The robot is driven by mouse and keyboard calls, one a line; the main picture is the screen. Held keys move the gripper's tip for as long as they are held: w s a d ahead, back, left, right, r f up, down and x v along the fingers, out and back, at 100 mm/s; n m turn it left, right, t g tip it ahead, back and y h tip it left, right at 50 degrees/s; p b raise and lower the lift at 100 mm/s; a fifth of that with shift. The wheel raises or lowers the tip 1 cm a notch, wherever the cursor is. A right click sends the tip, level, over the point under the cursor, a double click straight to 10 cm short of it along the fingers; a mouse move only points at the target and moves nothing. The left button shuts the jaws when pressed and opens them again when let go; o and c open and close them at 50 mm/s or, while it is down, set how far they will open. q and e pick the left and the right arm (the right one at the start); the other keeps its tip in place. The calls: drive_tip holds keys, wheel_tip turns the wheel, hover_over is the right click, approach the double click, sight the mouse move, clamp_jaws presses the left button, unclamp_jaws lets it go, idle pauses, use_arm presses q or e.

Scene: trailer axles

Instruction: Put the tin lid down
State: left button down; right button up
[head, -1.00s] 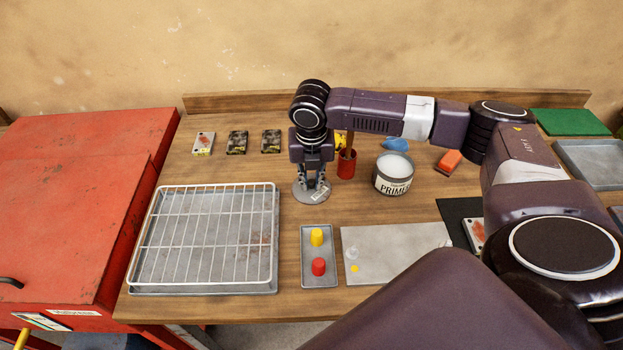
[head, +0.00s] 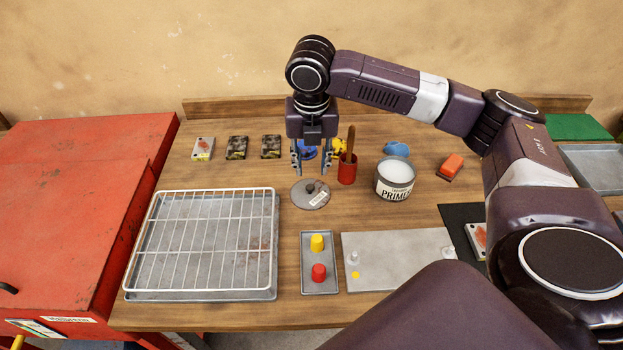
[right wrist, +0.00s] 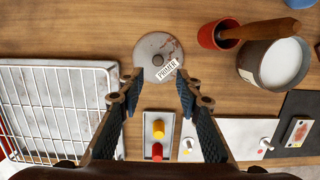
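The tin lid (head: 310,196), a grey disc with a dark knob and a "PRIMER" label, lies flat on the wooden bench. It also shows in the right wrist view (right wrist: 158,50). My right gripper (head: 311,172) is open and empty above the lid, its fingers apart and clear of the knob. In the right wrist view the open fingers (right wrist: 158,85) frame the lid. The primer tin (head: 395,180) stands open to the right, showing a white surface inside. My left gripper does not show in any view.
A red cup (head: 347,170) with a wooden handle stands between lid and tin. A wire rack on a tray (head: 150,290) lies left. A small tray (head: 320,288) with yellow and red pieces and a grey plate (head: 400,260) are in front. Small cards (head: 237,148) lie behind.

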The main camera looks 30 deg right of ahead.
drive_tip(key=shift+s+a+r, duration=0.1)
drive_tip(key=shift+r, duration=0.7)
drive_tip(key=shift+s+a+r, duration=0.1)
drive_tip(key=shift+r, duration=0.7)
